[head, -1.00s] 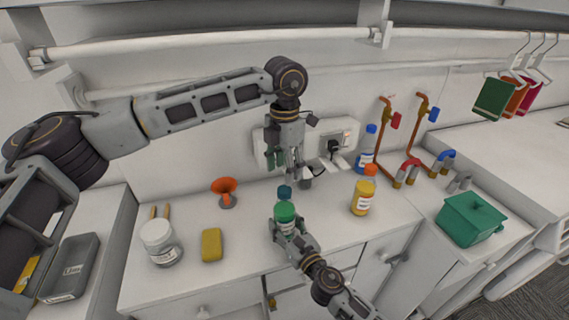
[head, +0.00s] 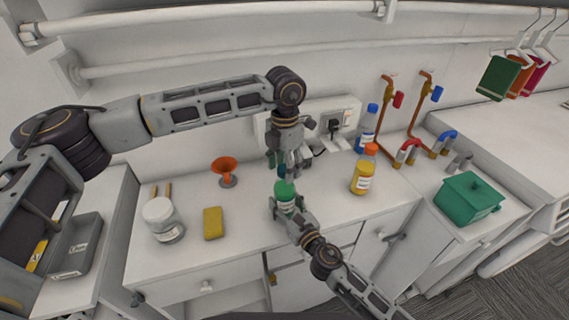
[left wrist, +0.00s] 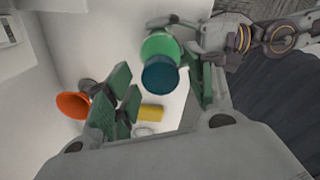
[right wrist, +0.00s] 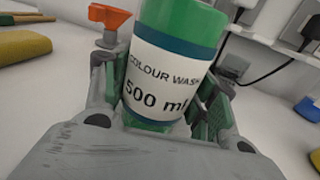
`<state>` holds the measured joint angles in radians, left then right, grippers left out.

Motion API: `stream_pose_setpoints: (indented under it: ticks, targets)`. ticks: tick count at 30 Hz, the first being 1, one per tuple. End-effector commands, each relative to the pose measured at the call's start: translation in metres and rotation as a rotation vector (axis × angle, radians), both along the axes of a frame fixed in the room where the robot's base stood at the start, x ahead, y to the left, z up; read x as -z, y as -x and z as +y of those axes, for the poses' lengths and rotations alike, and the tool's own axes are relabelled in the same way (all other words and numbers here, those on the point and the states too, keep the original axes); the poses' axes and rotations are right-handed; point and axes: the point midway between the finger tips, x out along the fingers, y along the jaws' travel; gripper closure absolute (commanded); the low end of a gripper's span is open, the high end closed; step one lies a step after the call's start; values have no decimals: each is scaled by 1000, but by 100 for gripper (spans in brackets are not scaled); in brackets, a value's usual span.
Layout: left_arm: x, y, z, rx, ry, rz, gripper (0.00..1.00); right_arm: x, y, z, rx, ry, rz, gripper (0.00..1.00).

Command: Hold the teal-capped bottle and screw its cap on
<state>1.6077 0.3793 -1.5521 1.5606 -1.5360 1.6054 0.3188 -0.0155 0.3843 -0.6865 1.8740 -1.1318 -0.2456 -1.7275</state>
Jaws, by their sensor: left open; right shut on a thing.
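The bottle (head: 286,192) has a green upper part and a white label reading "COLOUR WASH 500 ml" in the right wrist view (right wrist: 168,75). My right gripper (head: 287,208) is shut on its body and holds it upright above the counter. The teal cap (left wrist: 165,77) sits at the bottle's top, against the green part; whether it is threaded cannot be told. In the head view the cap (head: 281,170) is partly hidden by my left gripper (head: 290,168). That gripper is open from above, its green-padded fingers on either side of the cap, apart from it in the left wrist view.
A socket (head: 338,118) is behind. A green box (head: 468,200) stands at right.

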Motion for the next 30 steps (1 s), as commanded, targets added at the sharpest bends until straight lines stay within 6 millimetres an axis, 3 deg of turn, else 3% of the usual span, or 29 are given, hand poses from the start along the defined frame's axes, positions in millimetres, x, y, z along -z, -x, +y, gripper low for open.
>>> stream_pose_setpoints:
  ticks: [2,13,18,19,21,24,30]
  targets:
    - [0,0,0,0,0,0,46,0,0,0,0,0,0,100]
    - [0,0,0,0,0,0,94,0,0,0,0,-1,0,100]
    - [0,0,0,0,0,0,95,0,0,0,0,0,0,100]
    - [0,0,0,0,0,0,62,0,0,0,0,0,0,100]
    - [0,0,0,-1,0,0,53,0,0,0,0,0,0,100]
    - [0,0,0,0,0,0,44,0,0,0,0,0,0,100]
    - [0,0,0,0,0,0,44,0,0,0,0,0,0,100]
